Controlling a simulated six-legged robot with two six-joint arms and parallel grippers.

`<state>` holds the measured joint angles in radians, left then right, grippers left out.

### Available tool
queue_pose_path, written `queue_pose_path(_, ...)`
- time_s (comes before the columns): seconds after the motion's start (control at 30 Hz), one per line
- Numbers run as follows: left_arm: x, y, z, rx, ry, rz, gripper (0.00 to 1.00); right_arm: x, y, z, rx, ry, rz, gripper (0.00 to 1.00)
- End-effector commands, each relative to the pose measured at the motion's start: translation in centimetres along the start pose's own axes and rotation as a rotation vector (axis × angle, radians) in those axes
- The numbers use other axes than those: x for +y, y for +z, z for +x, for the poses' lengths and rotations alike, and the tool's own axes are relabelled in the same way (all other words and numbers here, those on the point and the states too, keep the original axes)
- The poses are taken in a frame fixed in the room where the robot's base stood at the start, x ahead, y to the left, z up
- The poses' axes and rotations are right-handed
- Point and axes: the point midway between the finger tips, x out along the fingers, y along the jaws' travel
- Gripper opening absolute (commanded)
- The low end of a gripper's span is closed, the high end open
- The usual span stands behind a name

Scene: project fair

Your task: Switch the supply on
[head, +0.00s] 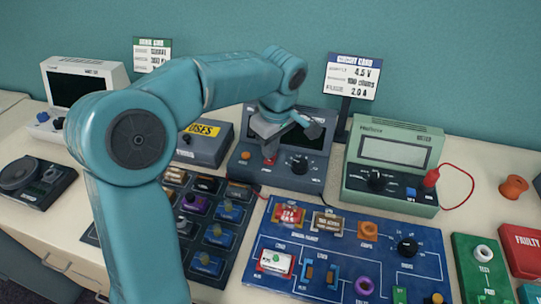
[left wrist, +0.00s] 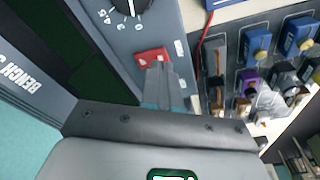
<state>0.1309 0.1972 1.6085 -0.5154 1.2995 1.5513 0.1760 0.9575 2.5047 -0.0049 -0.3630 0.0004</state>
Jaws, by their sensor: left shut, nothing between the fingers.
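The bench supply (head: 318,168) is a dark grey box at the back middle of the bench, with a dark screen, a black knob (head: 299,163) and an orange socket. In the left wrist view its front (left wrist: 85,45) fills the upper left, with a red switch (left wrist: 152,55) beside the dial. My left gripper (head: 268,158) points down at the supply's front. It is shut and empty. In the left wrist view its fingertips (left wrist: 160,70) are right at the red switch and overlap its edge; I cannot tell whether they touch. My right gripper is not in view.
A green multimeter (head: 393,160) stands right of the supply, with a red lead. A sign (head: 352,78) stands behind them. A blue circuit board (head: 340,245) lies in front, beside a dark parts tray (head: 225,262). A fuses box (head: 205,143) is on the left.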

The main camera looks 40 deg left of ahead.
Motion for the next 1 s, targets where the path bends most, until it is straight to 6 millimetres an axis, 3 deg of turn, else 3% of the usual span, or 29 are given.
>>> queue_pose_path(1.0, 0.00, 0.10, 0.70, 0.000, 0.000, 0.000, 0.00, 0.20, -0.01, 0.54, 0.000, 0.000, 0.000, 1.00)
